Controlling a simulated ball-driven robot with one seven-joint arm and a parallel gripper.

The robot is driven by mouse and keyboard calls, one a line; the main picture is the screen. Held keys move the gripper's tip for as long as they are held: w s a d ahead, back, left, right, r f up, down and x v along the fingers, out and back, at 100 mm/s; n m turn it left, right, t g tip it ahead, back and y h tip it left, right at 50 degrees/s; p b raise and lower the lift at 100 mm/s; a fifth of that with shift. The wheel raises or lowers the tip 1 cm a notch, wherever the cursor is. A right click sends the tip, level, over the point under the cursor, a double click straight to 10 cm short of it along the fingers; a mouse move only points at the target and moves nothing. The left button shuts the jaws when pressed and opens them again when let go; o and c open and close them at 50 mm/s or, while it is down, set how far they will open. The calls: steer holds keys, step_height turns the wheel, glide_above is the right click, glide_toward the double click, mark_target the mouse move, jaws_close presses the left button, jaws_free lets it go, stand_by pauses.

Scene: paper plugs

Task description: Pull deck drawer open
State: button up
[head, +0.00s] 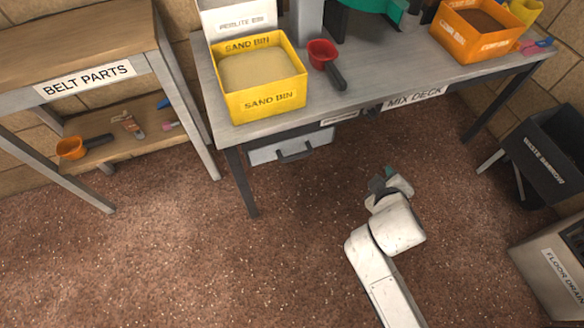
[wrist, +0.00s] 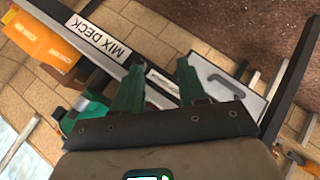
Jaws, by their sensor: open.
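The deck drawer (head: 312,143) is a light grey box under the left part of the mix deck (head: 400,88), with a dark handle (head: 294,155) on its front. Whether it is fully shut cannot be told. In the wrist view the drawer (wrist: 250,99) lies right of the fingers, tilted in the picture. My gripper (head: 382,180) is open and empty, in front of the deck and right of the drawer, apart from it. Its two green fingers show in the wrist view (wrist: 159,70), with clear space between them.
The yellow sand bin (head: 266,101), a red scoop (head: 322,52) and an orange bin (head: 470,46) stand on the deck. The belt parts shelf (head: 130,80) is at left. The floor before the drawer is clear.

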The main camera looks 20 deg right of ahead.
steer(key=w+a+f+n+t+b, duration=0.4)
steer(key=w+a+f+n+b, duration=0.1)
steer(key=w+f+b, duration=0.2)
steer(key=n+t+y+b, duration=0.3)
steer(key=n+y+b, duration=0.3)
steer(key=n+b, duration=0.15)
glide_toward(293, 156)
steer(key=shift+n, duration=0.35)
steer(key=x, duration=0.7)
steer(key=f+x, duration=0.1)
steer(key=x, duration=0.2)
steer(key=shift+b, duration=0.3)
jaws_close()
